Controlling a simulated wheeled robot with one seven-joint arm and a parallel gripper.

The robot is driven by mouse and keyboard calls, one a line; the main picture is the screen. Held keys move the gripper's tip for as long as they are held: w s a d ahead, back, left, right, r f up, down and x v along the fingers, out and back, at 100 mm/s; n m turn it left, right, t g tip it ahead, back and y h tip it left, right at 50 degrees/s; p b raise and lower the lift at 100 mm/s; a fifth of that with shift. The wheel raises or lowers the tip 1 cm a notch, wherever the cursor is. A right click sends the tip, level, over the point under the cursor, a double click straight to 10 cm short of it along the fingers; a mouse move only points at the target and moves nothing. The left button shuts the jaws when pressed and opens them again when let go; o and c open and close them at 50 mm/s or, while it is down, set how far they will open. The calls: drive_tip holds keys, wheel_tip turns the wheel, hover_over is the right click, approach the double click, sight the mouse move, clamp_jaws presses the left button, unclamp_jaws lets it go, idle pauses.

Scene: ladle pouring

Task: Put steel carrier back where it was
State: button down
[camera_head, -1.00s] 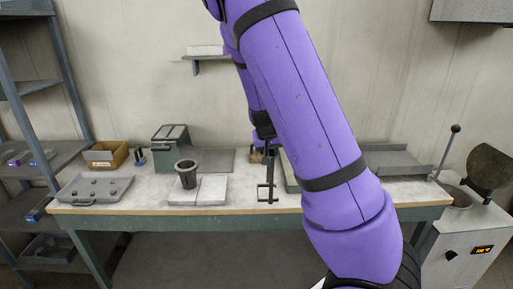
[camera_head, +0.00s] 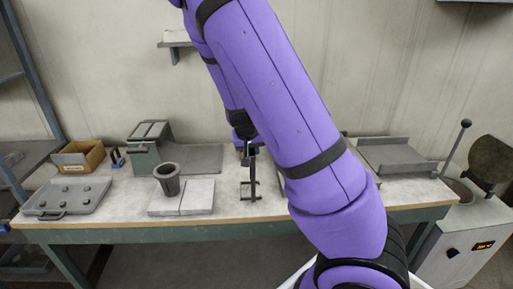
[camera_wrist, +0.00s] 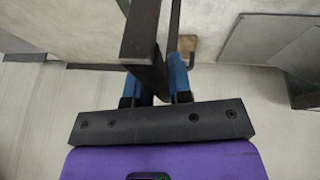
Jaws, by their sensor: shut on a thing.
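The steel carrier (camera_head: 255,188) is a dark metal bar with a small open frame at its lower end. It hangs from my gripper (camera_head: 251,148) in front of the back part of the workbench (camera_head: 235,213). In the wrist view my gripper's blue fingers (camera_wrist: 158,80) are shut on the carrier's dark bar (camera_wrist: 146,35), which runs up toward the top edge. I cannot tell whether its lower end touches the bench. My purple arm hides the bench just right of the carrier.
A dark crucible (camera_head: 169,182) stands on pale slabs (camera_head: 200,194) left of the carrier. A grey tray (camera_head: 395,156) and a furnace cabinet (camera_head: 470,235) are at right.

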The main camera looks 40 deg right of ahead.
drive_tip(key=shift+f, duration=0.5)
drive_tip(key=c, duration=1)
unclamp_jaws()
drive_tip(key=shift+f, duration=0.1)
drive_tip(key=shift+c, duration=0.2)
drive_tip(key=shift+v, duration=6.05)
drive_tip(key=s+a+r+n+t+y, duration=0.1)
drive_tip(key=s+a+r+n+y, duration=0.1)
drive_tip(key=s+a+r, duration=0.3)
drive_tip(key=s+a+r+n+t+y, duration=0.1)
drive_tip(key=s+a+r+n, duration=0.3)
drive_tip(key=s+r, duration=0.7)
drive_tip(key=s+y, duration=0.1)
drive_tip(key=s, duration=0.6)
drive_tip(key=shift+s+a+t, duration=0.3)
drive_tip(key=shift+s+a, duration=0.05)
drive_tip(key=shift+a, duration=0.05)
